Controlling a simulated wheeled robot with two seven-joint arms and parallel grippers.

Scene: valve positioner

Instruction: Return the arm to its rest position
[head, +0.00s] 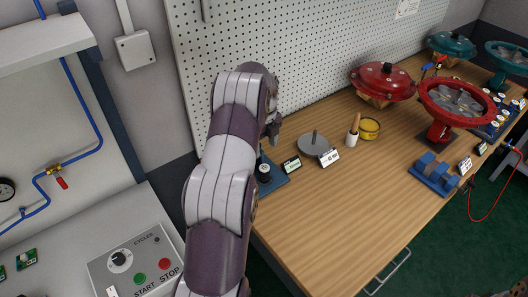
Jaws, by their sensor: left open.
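My left arm rises from the bottom edge of the head view and reaches over the left end of the wooden workbench (325,235). Its purple and white links fill the left-centre of the view. My left gripper (273,128) is small and dark, partly hidden behind the forearm and wrist, in front of the pegboard. I see nothing held in it. It is above a small blue fixture (273,180) on the bench, which the arm partly covers. My right gripper is out of view.
The bench holds a grey disc with a stem (313,144), a wooden-handled tool (353,130), a yellow tin (369,128), a red domed housing (383,80), a red-rimmed open housing (457,100) and blue blocks (434,172). A control panel (135,262) is at lower left. The bench's front is clear.

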